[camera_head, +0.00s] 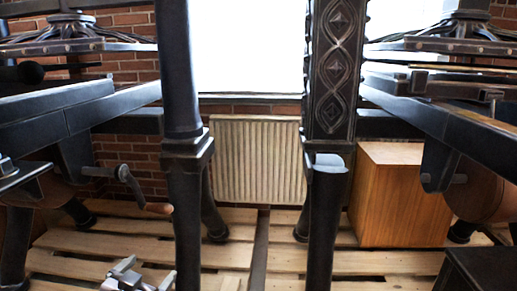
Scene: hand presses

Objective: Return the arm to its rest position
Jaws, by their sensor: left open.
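My left gripper (137,277) shows at the bottom left of the head view, low over the wooden slat floor. It is light grey, with its jaws apart and nothing seen between them. The lower picture edge cuts off the rest of it, and the arm behind it is hardly visible. My right gripper is not in this view.
Dark iron hand presses stand at left (75,115) and right (430,112), their legs near the middle. A crank handle (128,182) juts out above my left gripper. A wooden cabinet (400,200) and a radiator (258,160) stand behind. Some slat floor (215,250) is bare.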

